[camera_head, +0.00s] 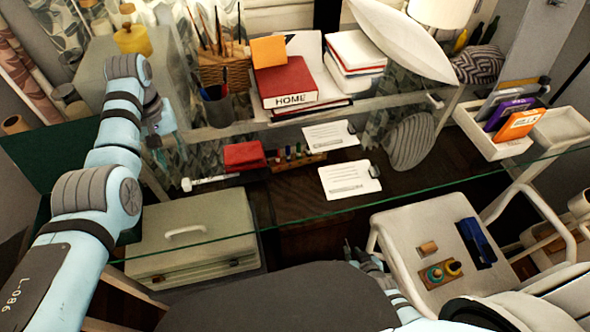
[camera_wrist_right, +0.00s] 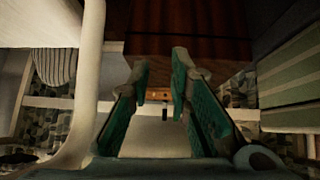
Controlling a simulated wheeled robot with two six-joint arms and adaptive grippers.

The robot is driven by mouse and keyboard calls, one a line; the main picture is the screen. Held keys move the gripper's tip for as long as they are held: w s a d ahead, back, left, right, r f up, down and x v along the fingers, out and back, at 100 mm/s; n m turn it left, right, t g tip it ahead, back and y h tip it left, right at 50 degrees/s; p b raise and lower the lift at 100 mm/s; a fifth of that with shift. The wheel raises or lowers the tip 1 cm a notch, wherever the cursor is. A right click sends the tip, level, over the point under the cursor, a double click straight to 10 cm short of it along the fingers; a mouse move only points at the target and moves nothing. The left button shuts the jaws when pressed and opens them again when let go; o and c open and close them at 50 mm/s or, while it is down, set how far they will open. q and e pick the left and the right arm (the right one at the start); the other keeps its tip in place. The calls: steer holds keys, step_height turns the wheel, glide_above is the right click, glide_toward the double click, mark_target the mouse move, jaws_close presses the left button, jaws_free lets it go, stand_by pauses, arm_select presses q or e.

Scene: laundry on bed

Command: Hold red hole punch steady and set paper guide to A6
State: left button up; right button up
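A small red block-like object (camera_head: 245,156), which may be the red hole punch, lies on the glass desk left of centre. Its paper guide is too small to make out. My left gripper (camera_head: 158,128) hangs at the left, apart from the red object, mostly hidden by its own wrist; its fingers are unclear. My right gripper (camera_wrist_right: 161,64) is open and empty in the right wrist view, its two green-padded fingers apart. In the head view the right gripper (camera_head: 362,258) shows only partly, low at the desk's front edge, far from the red object.
Small bottles in a wooden rack (camera_head: 297,160) stand right of the red object. A white marker (camera_head: 212,182) and paper cards (camera_head: 349,180) lie nearby. A pale case (camera_head: 190,240) sits below left. A white trolley (camera_head: 405,225) stands at right. The desk's glass front edge crosses the view.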

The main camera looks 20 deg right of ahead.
steer(key=a+r+m+t+y, duration=0.2)
steer(key=a+r+m+y, duration=0.2)
steer(key=a+r+m, duration=0.5)
steer(key=a+r+m+t+y, duration=0.25)
steer(key=r+m, duration=0.45)
steer(key=r, duration=0.6)
steer(key=n+g+y, duration=0.2)
steer(key=n+y, duration=0.2)
steer(key=y, duration=0.1)
glide_toward(254, 161)
steer(key=v, duration=0.2)
steer(key=shift+d+r, duration=0.1)
steer(key=shift+d, duration=0.25)
steer(key=x, duration=1.4)
steer(key=shift+a, duration=0.2)
arm_select(q)
steer(key=shift+s+r, duration=0.2)
steer(key=shift+s, duration=0.05)
